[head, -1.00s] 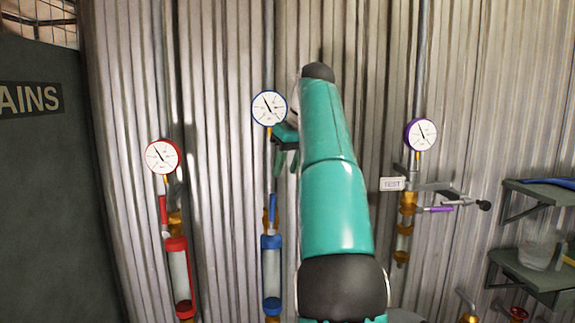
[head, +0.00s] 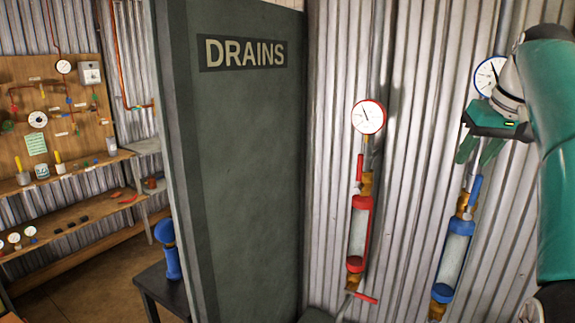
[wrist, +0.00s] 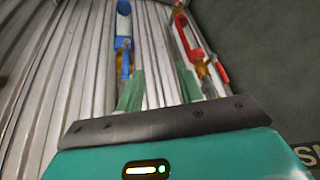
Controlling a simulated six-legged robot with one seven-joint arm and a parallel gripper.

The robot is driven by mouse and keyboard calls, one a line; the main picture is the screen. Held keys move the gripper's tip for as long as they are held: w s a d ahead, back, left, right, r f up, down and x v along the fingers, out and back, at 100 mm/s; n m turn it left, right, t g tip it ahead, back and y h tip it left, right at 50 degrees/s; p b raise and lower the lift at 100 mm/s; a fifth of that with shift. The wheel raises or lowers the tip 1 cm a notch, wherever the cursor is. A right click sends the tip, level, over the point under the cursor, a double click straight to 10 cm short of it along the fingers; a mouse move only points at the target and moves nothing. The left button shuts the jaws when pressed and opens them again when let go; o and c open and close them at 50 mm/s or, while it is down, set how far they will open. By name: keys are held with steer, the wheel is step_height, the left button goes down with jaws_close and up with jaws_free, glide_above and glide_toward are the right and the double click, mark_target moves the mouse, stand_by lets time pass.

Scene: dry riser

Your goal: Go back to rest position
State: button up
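My gripper (head: 480,152) is at the right of the head view, in front of the corrugated wall. Its two green fingers point down and stand apart. In the wrist view the fingers (wrist: 159,75) are also spread, with nothing between them. A blue-rimmed gauge (head: 488,76) is just behind the gripper, partly covered by my arm. A blue sight tube (head: 452,258) with a blue lever is below the gripper. A red-rimmed gauge (head: 369,117) and red sight tube (head: 358,235) are to the left, clear of the gripper.
A dark green panel (head: 245,170) marked DRAINS stands left of the red line and juts towards me. Open floor shows at lower left.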

steer(key=s+a+f, duration=0.5)
steer(key=a+f, duration=0.1)
steer(key=a, duration=0.2)
steer(key=s+a+f, duration=0.5)
steer(key=a+f, duration=0.1)
steer(key=a, duration=0.2)
steer(key=s+a+f, duration=0.3)
steer(key=s+f, duration=0.2)
steer(key=f, duration=0.2)
steer(key=s+a+f, duration=0.4)
steer(key=s+f, duration=0.2)
steer(key=f, duration=0.2)
steer(key=shift+s+a+f+n+t, duration=0.2)
steer(key=shift+f+n+t, duration=0.1)
steer(key=shift+n, duration=0.1)
